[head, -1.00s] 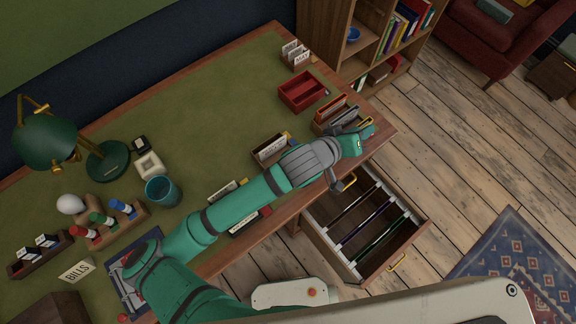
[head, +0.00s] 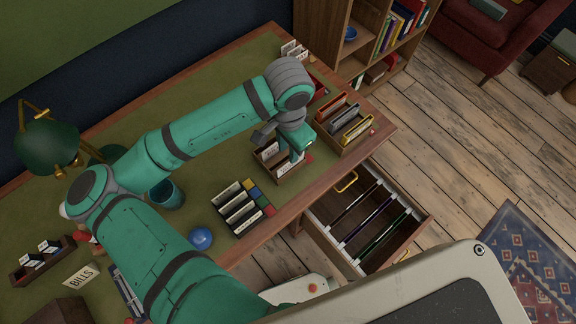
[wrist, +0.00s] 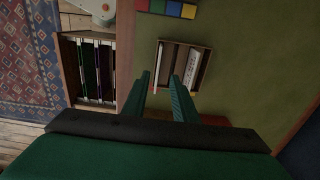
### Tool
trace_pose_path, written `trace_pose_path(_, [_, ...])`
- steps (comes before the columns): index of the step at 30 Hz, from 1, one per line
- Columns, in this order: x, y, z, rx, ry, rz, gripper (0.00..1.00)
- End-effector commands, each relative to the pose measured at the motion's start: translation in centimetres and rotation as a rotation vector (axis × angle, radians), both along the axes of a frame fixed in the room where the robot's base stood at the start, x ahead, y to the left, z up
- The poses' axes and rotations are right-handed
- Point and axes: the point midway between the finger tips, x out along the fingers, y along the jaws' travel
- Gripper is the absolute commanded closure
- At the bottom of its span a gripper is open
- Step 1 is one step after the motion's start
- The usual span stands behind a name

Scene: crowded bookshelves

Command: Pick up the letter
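White letters stand in a small wooden rack on the desk. In the head view, one white letter (head: 268,150) shows at the rack's back left. The wooden rack (head: 264,170) is partly hidden by my gripper (head: 293,157), which is over its right side. In the wrist view, the rack (wrist: 209,70) lies beyond my fingertips, with a printed white letter (wrist: 193,66) at its right and a thin white edge (wrist: 158,62) at its left. I cannot tell which letter the task names.
A rack of colored folders (head: 344,122) stands to the right. An open drawer (head: 368,220) of hanging files juts out below the desk edge. A bookcase (head: 322,30) is behind.

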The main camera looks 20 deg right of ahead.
Motion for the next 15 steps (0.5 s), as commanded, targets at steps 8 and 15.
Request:
trace_pose_path(8, [0.0,-0.1,-2.7,-0.001,0.000,0.001,0.74])
trace_pose_path(15, [-0.3,-0.5,-5.3,-0.002,0.002,0.003,0.74])
